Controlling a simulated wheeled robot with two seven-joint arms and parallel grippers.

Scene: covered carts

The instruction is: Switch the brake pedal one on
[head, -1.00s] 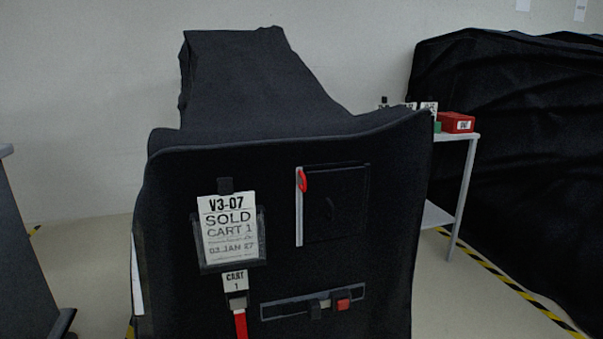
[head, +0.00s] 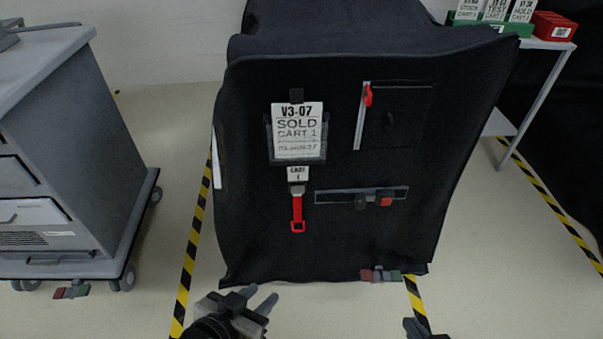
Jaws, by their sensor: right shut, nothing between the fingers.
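A brake pedal (head: 380,275) shows at the bottom right edge of the covered cart labelled CART 1 (head: 335,240). It has a red part at left, a dark middle and a green part at right; which part is pressed cannot be told. A similar pedal (head: 72,291) sits low under the grey cart at left. My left gripper (head: 262,300) is open and empty, low in the picture, left of the cart's pedal and apart from it. My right gripper (head: 413,327) is shut and empty at the bottom edge, below the pedal and partly cut off.
The grey drawer cart (head: 105,120) stands at left on castors. Yellow-black floor tape (head: 190,250) runs along the covered cart's left side. A red strap (head: 297,212) hangs on the cover. A side table (head: 550,45) with signs and a red box (head: 555,27) stands back right.

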